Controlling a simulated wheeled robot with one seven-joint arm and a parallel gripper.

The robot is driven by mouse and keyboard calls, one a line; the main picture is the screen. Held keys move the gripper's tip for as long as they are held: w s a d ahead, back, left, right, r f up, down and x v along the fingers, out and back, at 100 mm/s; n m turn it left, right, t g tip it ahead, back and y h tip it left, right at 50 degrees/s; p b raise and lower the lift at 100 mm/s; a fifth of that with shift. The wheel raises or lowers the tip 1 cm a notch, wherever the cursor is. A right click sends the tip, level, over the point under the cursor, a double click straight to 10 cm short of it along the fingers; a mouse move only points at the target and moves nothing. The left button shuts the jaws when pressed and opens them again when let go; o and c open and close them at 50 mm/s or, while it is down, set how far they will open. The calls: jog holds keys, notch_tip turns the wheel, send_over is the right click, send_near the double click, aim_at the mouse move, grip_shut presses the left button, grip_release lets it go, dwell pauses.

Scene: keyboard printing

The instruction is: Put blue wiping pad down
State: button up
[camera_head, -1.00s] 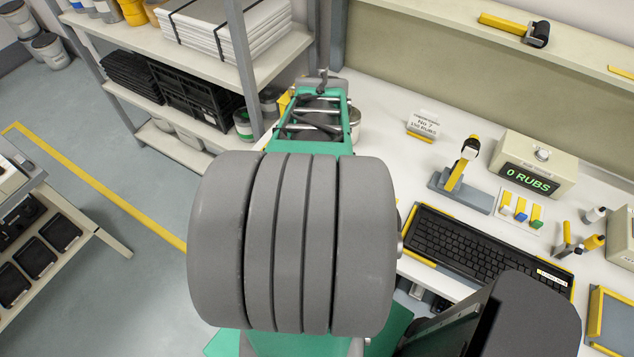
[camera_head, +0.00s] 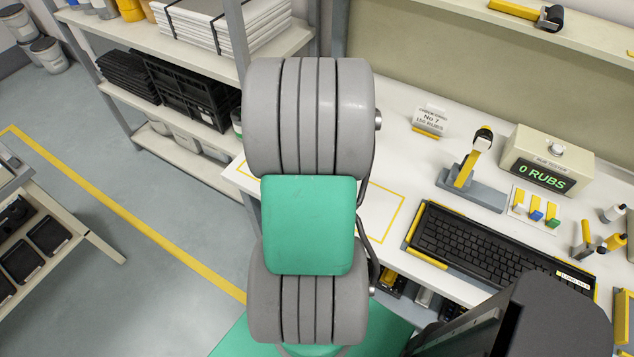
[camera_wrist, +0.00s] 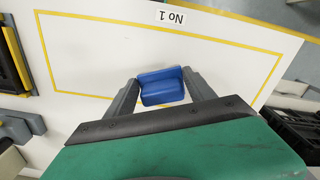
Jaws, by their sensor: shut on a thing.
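In the wrist view, the blue wiping pad (camera_wrist: 161,88) is between the two grey fingers of my gripper (camera_wrist: 161,84), which is shut on it. The pad shows a flat front and a raised back edge. I cannot tell whether the pad touches the table. In the head view, my arm hides the gripper and the pad.
A black keyboard (camera_head: 500,246) lies on the bench at right. Behind it are a small stand of coloured tools (camera_head: 535,209), a grey-based yellow device (camera_head: 470,185) and a "0 RUBS" counter (camera_head: 545,160). A shelf with black crates (camera_head: 185,105) stands at left. Part of the yellow outline (camera_head: 392,222) is bare.

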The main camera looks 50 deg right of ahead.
jog(key=shift+f+b, duration=0.7)
jog(key=shift+f, duration=1)
jog(key=o, duration=1.7)
jog(key=shift+r, duration=0.1)
notch_tip(320, 180, up, 12)
jog(key=w+a+n+t, duration=0.1)
jog(key=a+n, duration=0.3)
jog(key=a, duration=0.6)
jog(key=w+a+n+t, duration=0.1)
jog(key=w+a+n, duration=0.3)
jog(key=a, duration=0.6)
jog(key=w+a+r+n+t, duration=0.1)
jog(key=a+n, duration=0.3)
jog(key=a, duration=0.7)
jog(key=shift+w+n+t+b, duration=0.3)
jog(key=shift+w+n, duration=0.1)
jog(key=shift+w, duration=0.4)
